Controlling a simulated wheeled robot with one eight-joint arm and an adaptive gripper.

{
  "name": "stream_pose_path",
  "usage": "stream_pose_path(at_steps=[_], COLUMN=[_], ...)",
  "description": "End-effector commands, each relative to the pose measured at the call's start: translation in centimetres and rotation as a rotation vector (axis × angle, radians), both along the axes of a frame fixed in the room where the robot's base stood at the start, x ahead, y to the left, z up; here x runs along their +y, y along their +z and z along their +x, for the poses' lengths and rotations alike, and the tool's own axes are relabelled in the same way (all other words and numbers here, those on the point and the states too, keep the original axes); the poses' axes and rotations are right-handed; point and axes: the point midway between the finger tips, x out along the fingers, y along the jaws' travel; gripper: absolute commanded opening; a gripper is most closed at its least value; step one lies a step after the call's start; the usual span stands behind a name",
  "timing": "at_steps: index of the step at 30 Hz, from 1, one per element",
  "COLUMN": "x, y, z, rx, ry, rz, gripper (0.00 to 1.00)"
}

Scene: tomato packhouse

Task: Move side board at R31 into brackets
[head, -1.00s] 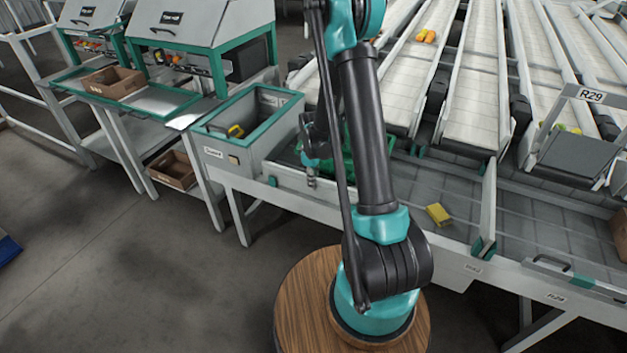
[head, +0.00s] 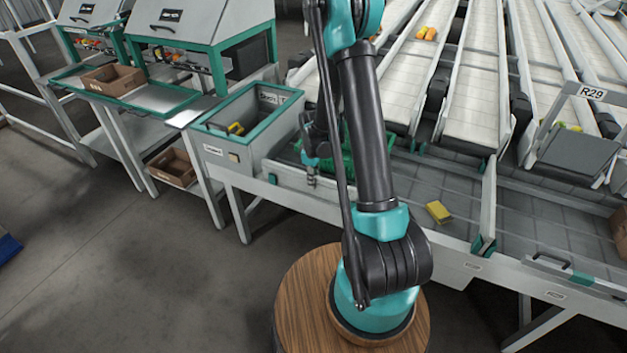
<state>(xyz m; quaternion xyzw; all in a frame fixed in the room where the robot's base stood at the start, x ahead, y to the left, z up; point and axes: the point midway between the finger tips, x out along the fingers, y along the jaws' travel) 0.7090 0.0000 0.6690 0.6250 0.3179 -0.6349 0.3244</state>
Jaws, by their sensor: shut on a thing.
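My gripper (head: 311,178) is at the front edge of the sorting bench, left of my arm's thick links. It is small and partly dark here, and it is shut on the upper edge of a light grey side board (head: 292,176). The board stands along the bench front, close to a green bracket (head: 272,180) at its left. My arm hides its right part, so I cannot tell whether it sits in the brackets. No R31 label is readable.
A green crate (head: 346,158) is partly hidden behind my arm. A yellow block (head: 438,211) lies on the bench, left of an upright white divider (head: 487,206). A grey bin (head: 247,125) with a green rim adjoins the bench at left. Sign R29 (head: 592,93) stands at right.

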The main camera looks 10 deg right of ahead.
Motion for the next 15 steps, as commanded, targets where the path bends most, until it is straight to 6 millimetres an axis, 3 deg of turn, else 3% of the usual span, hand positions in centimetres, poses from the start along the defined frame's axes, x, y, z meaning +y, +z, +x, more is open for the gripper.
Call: stream_pose_path(at_steps=[3, 4, 9, 15], x=[0.00, 0.00, 0.00, 0.01], y=[-0.16, -0.18, -0.16, -0.16], z=[0.01, 0.01, 0.01, 0.02], rx=[0.000, 0.000, 0.000, 0.000], ry=[0.000, 0.000, 0.000, 0.000], rz=[0.000, 0.000, 0.000, 0.000], gripper=[0.00, 0.16, 0.37, 0.39])
